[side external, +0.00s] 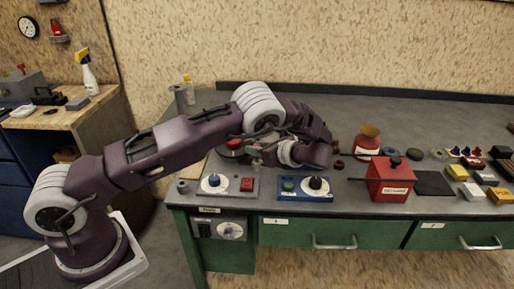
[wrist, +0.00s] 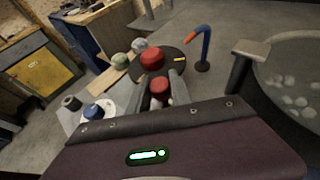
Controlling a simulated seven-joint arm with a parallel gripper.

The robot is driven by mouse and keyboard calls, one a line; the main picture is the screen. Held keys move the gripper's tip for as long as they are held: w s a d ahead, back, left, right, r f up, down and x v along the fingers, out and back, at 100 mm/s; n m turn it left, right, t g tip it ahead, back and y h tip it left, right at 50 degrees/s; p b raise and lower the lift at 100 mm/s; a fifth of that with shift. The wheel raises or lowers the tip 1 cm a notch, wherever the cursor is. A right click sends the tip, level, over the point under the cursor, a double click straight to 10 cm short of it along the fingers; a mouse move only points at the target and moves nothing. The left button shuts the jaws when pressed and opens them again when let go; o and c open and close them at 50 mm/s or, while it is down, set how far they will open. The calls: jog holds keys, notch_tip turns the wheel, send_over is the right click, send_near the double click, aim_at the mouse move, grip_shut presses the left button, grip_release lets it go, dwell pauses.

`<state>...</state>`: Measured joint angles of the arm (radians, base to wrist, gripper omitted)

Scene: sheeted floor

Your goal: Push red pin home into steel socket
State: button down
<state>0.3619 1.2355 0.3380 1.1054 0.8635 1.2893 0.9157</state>
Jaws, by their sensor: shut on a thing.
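My gripper (wrist: 158,88) is shut on the red pin (wrist: 159,86), whose rounded red top shows between the two grey fingers in the wrist view. In the side view my gripper (side external: 256,151) is above the bench's left part, and the pin cannot be made out there. Beyond the fingers is a dark round disc (wrist: 178,67) with a red knob (wrist: 152,55). A small grey cylinder with a dark top (wrist: 70,102), perhaps the steel socket, stands left of the fingers; it also shows in the side view (side external: 182,187). The pin's lower end is hidden.
A panel with a blue knob (wrist: 94,110) sits left of my gripper. A blue control box (side external: 305,196) and red box (side external: 390,186) stand along the bench front.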

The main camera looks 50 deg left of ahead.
jog(key=shift+f, duration=1.5)
jog(key=c, duration=1.1)
grip_release()
